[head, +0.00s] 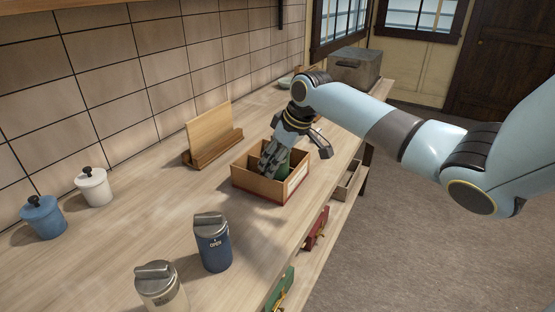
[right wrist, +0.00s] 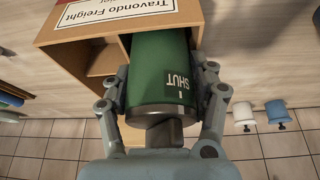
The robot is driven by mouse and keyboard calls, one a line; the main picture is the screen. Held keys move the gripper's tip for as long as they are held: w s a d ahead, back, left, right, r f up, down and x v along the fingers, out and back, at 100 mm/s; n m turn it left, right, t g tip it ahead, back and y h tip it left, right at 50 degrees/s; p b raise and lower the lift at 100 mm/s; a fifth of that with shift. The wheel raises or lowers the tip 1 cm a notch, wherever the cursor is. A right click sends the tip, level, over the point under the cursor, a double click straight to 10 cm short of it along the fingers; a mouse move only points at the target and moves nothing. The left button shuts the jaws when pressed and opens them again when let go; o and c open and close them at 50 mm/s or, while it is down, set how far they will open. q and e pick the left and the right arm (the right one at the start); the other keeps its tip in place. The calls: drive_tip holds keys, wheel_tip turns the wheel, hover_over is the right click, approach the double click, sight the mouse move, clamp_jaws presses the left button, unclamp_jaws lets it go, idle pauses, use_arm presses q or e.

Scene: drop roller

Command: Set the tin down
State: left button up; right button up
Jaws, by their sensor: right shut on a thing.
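In the head view my right gripper (head: 272,157) reaches down into an open wooden box (head: 258,187), and a bit of the green tin (head: 282,160) shows beside the fingers. The right wrist view shows the tin's far end inside a compartment of the box (right wrist: 95,32). Whether the tin touches the box floor is hidden. My left gripper is not in view.
A blue canister (head: 213,245) marked "OPEN" and a cream canister (head: 160,288) stand in front. A wooden stand (head: 212,140) is behind the box. A white jar (head: 93,187) and blue jar (head: 43,217) are at left. A grey metal box (head: 355,68) stands at the back.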

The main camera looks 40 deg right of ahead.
drive_tip(key=o, duration=1)
drive_tip(key=shift+s+f, duration=0.25)
drive_tip(key=shift+f, duration=0.2)
drive_tip(key=o, duration=0.4)
drive_tip(key=shift+w+f, duration=0.15)
drive_tip(key=shift+w, duration=0.05)
drive_tip(key=shift+c, duration=0.2)
drive_tip(key=shift+r, duration=0.3)
drive_tip(key=v, duration=1.3)
drive_tip(key=shift+w+b, duration=0.35)
drive_tip(key=shift+r, duration=0.15)
